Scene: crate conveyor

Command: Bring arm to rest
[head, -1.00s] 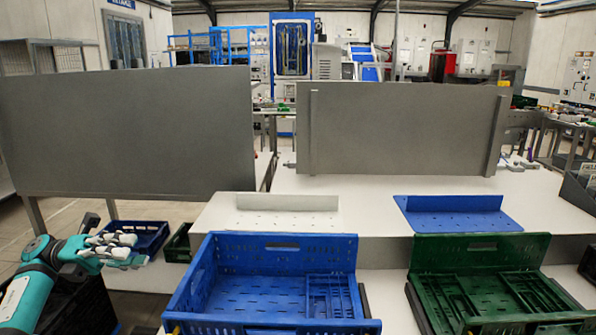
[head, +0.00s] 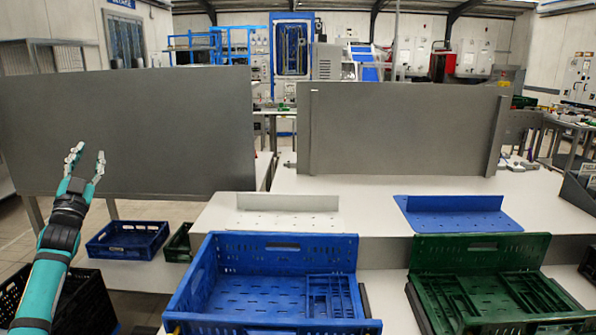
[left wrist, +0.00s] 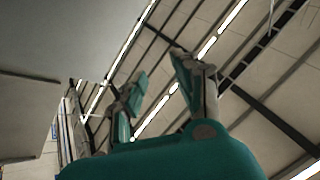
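My left arm comes in from the lower left of the head view, raised and pointing up. Its gripper (head: 87,163) is open and empty, with the fingers apart in front of the left grey panel. In the left wrist view the gripper (left wrist: 160,90) shows two spread fingers with nothing between them, against the ceiling. My right arm is not in view.
A blue crate (head: 283,240) and a green crate (head: 480,246) stand in front. A smaller blue crate (head: 128,240) and a black crate (head: 80,305) are at left. Grey panels (head: 125,130) (head: 400,130) stand behind. The white table top (head: 370,190) has clear room.

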